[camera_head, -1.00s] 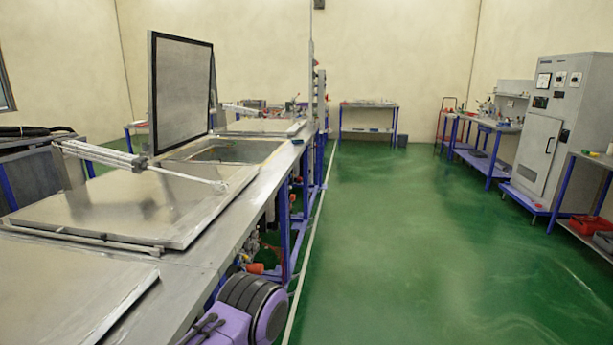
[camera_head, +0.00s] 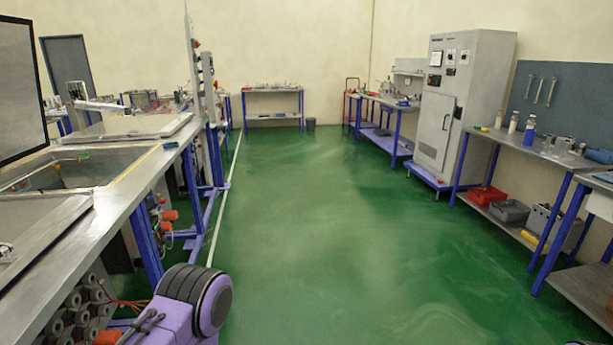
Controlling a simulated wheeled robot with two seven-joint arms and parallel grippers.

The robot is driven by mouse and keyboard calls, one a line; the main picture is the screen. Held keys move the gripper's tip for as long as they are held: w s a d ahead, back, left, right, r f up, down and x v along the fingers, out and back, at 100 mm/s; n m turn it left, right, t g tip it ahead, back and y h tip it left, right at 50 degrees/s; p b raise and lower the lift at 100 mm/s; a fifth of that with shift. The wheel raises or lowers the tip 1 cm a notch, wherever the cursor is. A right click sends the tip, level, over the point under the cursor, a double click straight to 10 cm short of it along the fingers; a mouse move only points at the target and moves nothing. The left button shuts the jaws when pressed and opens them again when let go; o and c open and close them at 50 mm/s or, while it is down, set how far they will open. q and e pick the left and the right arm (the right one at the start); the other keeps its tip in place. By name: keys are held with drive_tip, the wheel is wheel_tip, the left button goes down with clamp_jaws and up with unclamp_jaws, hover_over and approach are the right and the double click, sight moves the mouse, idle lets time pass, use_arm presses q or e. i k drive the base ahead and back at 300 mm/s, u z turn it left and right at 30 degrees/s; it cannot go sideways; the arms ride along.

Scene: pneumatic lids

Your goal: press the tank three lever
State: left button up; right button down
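A row of tanks is set into a long steel bench (camera_head: 130,205) on the left. One tank (camera_head: 75,172) is open, with its dark-framed lid (camera_head: 15,90) standing upright. A flat lid (camera_head: 130,126) lies beyond it, and another lid (camera_head: 40,225) lies nearer. Orange-red fittings (camera_head: 168,216) show below the bench edge; I cannot tell whether any is the tank three lever. A purple and dark ringed part of mine is at bottom left, with two dark finger-like bars (camera_head: 142,325) beside it; whether these are open or shut is unclear. My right gripper is out of view.
The green floor (camera_head: 310,220) is clear through the middle. A grey cabinet (camera_head: 445,120) and blue-legged benches with bottles and bins (camera_head: 485,194) line the right. A small table (camera_head: 272,92) stands at the back wall. Ribbed round fittings (camera_head: 75,310) sit under the near bench.

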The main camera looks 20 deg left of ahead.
sight(162, 201)
drive_tip(key=u, duration=0.15)
drive_tip(key=i, duration=2.1)
drive_tip(key=u, duration=1.4)
drive_tip(key=i, duration=1.1)
drive_tip(key=u, duration=1.3)
drive_tip(key=i, duration=0.4)
drive_tip(key=u, duration=0.3)
